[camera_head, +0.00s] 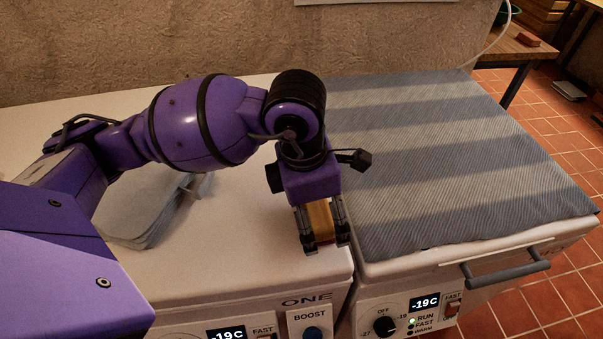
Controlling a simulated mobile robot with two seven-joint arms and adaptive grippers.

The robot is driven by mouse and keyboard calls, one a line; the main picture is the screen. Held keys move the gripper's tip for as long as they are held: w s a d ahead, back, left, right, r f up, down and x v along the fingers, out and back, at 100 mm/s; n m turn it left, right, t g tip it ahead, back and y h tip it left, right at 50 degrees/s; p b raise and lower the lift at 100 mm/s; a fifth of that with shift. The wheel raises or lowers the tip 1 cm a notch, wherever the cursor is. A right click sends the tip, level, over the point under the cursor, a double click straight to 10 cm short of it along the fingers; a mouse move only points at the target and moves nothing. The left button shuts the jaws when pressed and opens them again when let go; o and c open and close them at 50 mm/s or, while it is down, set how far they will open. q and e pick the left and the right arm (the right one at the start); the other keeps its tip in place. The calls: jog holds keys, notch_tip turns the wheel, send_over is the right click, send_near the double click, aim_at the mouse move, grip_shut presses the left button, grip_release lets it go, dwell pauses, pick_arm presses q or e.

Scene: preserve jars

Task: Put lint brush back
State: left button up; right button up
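My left gripper (326,244) points down over the front right of the white freezer top (235,255) marked ONE. A light brown, wood-coloured block (320,220) sits between its two fingers, with a finger against each side. It looks like the lint brush, but its bristles or pad are hidden. I cannot tell if its lower end touches the lid. My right gripper is not in view.
A folded grey cloth (140,228) lies on the left lid, partly behind my arm. A grey striped blanket (440,160) covers the right freezer, which has a dark front handle (508,272). A wooden table (505,48) holding a small reddish block (528,39) stands at the back right.

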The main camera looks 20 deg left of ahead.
aim_at(312, 211)
pick_arm(q)
jog(key=r, duration=0.8)
jog(key=shift+s+a, duration=0.25)
jog(key=shift+s, duration=0.1)
jog(key=shift+s+f, duration=0.1)
